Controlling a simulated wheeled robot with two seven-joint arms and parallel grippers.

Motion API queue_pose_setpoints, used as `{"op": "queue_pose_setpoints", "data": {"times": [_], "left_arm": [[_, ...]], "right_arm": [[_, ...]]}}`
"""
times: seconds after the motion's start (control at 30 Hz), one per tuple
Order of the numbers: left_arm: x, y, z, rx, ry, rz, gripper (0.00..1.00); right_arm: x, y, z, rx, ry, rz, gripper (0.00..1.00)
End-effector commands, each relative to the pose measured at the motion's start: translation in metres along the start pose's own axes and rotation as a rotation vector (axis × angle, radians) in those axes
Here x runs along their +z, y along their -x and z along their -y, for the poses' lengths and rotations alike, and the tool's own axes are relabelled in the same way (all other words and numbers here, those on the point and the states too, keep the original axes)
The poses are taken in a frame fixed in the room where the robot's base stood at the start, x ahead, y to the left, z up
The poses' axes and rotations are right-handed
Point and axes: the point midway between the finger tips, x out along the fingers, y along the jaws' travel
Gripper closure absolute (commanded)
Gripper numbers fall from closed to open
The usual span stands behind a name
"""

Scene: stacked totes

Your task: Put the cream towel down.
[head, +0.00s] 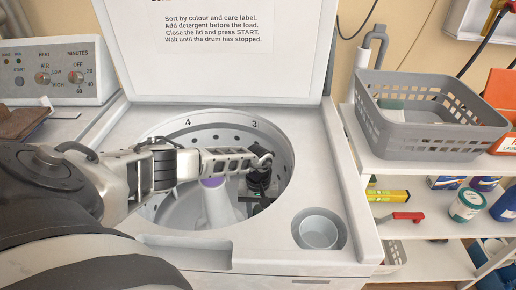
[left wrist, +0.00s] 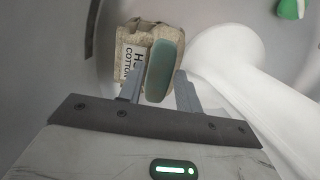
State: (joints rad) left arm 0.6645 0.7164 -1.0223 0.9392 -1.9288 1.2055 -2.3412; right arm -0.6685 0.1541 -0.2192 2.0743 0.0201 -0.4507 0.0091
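The cream towel (left wrist: 130,40) shows in the left wrist view as a folded bundle with a white label that reads partly "COTTON". A rounded teal strip (left wrist: 165,70) stands in front of it and appears to be part of the bundle. My left gripper (left wrist: 161,78) has its two fingers close against both sides of this strip. In the head view my left gripper (head: 262,190) points down inside the washer drum (head: 170,210), and its fingertips and the towel are hidden. Whether the towel touches the drum floor cannot be told. My right gripper is not in view.
The white agitator (head: 217,203) rises beside the gripper; it also shows in the left wrist view (left wrist: 235,60). A green item (left wrist: 291,8) lies in the drum. The open lid (head: 215,70) stands behind. A grey basket (head: 430,125) sits on the shelf at right.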

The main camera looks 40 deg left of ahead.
Motion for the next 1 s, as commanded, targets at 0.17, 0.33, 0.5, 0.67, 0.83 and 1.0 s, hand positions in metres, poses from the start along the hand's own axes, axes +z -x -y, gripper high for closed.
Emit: {"op": "queue_pose_setpoints", "data": {"times": [0.17, 0.33, 0.5, 0.67, 0.83, 1.0], "left_arm": [[0.0, 0.002, 0.0, 0.0, 0.0, 0.0, 0.66], [0.003, 0.017, 0.0, 0.0, 0.001, 0.0, 0.66], [0.0, 0.049, 0.001, 0.001, -0.002, -0.005, 0.66], [0.001, 0.085, 0.0, 0.002, -0.002, -0.004, 0.66], [0.001, 0.114, 0.0, 0.002, 0.0, -0.003, 0.66], [0.002, 0.129, 0.0, 0.0, 0.0, -0.001, 0.66]], "right_arm": [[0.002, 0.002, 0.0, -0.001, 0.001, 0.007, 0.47], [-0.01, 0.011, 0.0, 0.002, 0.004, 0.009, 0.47], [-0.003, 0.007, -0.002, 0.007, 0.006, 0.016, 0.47], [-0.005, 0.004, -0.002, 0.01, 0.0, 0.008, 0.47], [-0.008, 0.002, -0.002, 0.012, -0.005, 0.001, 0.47], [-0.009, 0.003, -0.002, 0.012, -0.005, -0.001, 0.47]]}}
